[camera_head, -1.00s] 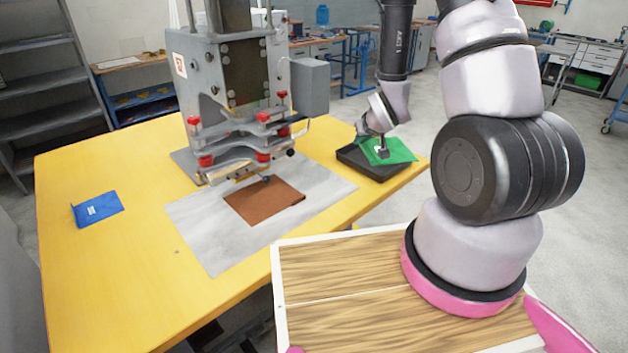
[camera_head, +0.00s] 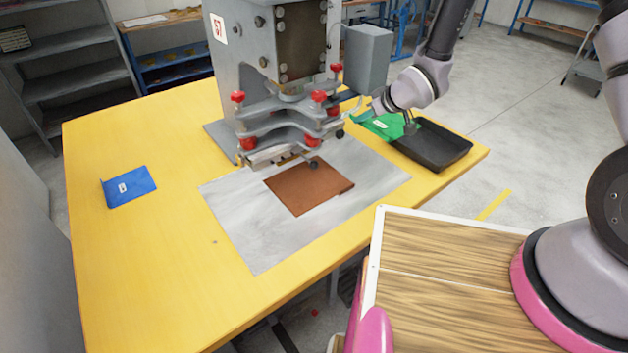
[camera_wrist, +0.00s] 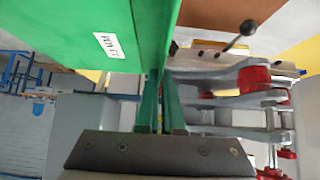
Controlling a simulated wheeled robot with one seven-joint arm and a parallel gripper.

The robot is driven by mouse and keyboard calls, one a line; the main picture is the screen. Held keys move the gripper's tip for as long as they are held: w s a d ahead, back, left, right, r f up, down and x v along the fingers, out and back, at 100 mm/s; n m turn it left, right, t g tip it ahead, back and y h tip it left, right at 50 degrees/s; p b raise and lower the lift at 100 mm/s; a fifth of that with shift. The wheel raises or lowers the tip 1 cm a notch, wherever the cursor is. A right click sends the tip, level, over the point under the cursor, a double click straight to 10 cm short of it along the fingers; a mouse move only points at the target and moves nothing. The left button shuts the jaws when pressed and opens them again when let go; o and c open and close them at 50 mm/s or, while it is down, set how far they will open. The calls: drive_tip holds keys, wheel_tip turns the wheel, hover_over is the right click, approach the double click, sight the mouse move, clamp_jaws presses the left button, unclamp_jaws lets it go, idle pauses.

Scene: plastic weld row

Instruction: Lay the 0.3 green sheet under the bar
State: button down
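The green sheet (camera_head: 384,125) has a white label and is held over the left edge of the black tray, right of the press. It fills the upper left of the wrist view (camera_wrist: 70,35), where the label's print is hard to read. My gripper (camera_head: 410,127) is shut on the sheet's edge; its fingers (camera_wrist: 160,108) show in the wrist view. The bar (camera_head: 280,153) is at the bottom front of the grey press, left of the sheet. A brown sheet (camera_head: 305,190) lies on the grey mat, its back edge close to the bar.
The black tray (camera_head: 440,150) sits at the table's right corner. A blue folded sheet (camera_head: 128,187) lies at the left of the yellow table (camera_head: 150,270). The grey mat (camera_head: 250,235) is bare around the brown sheet. Red knobs and a ball-ended lever (camera_head: 314,164) stick out of the press.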

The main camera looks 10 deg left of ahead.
drive_tip(key=f, duration=1.8)
drive_tip(key=shift+s+a, duration=0.1)
drive_tip(key=shift+a, duration=0.15)
drive_tip(key=shift+f, duration=0.1)
drive_tip(key=c, duration=1.1)
unclamp_jaws()
drive_tip(key=shift+o, duration=0.2)
